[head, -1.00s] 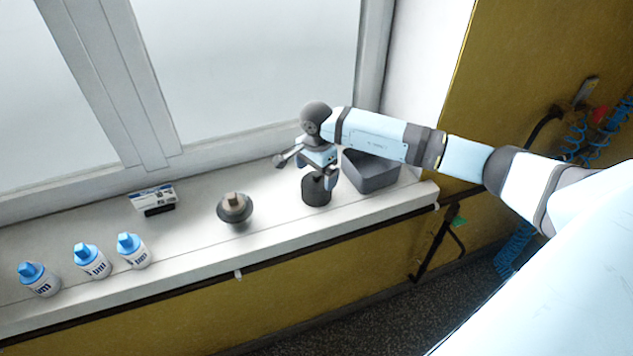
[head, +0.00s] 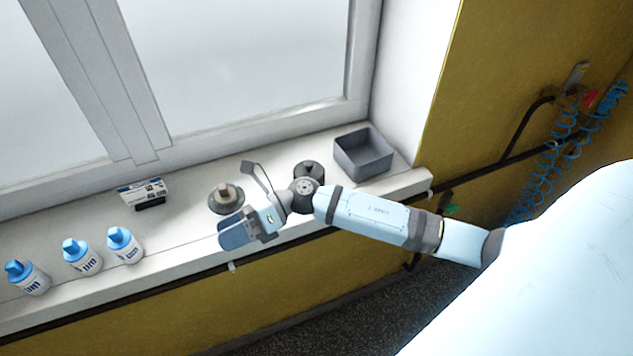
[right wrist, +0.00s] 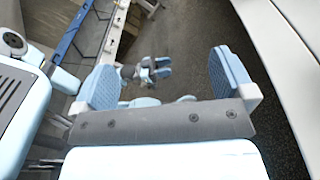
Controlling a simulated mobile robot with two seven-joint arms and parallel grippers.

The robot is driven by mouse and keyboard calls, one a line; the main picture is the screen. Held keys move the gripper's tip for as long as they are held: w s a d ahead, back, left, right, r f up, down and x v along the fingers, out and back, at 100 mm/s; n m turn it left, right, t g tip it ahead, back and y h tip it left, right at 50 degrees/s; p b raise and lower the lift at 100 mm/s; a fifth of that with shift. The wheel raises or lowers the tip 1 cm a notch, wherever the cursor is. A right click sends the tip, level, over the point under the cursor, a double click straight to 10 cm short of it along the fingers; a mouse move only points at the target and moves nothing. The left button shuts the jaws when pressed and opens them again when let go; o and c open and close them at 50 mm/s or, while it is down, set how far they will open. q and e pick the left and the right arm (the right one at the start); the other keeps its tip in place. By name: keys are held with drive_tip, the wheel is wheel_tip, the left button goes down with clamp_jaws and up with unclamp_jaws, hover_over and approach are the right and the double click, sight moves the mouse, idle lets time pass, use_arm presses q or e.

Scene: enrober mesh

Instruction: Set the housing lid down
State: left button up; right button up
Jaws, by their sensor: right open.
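A round dark disc with a tan knob (head: 226,195) rests on the white windowsill. A short dark cylinder with a small raised top (head: 309,172) stands to its right, behind my right wrist. I cannot tell for certain which of these is the housing lid. My right gripper (head: 238,234) is open and empty, in front of the disc near the sill's front edge.
A grey open box (head: 363,153) stands at the sill's right end and looks empty. A small labelled box (head: 145,193) and several blue-capped bottles (head: 82,256) stand to the left. Blue coiled hoses (head: 565,150) hang on the yellow wall at right.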

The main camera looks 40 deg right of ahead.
drive_tip(key=s+d+f+n+t+h, duration=0.4)
drive_tip(key=s+f+n+h, duration=0.2)
drive_tip(key=n, duration=0.9)
drive_tip(key=s+d+f+n+t+h, duration=0.5)
drive_tip(key=s+f+n+h, duration=0.2)
drive_tip(key=s+f+n, duration=0.3)
wheel_tip(320, 180, down, 4)
drive_tip(key=n, duration=0.5)
drive_tip(key=shift+r+n+h, duration=0.25)
drive_tip(key=shift+n+h, duration=0.05)
drive_tip(key=shift+n, duration=0.1)
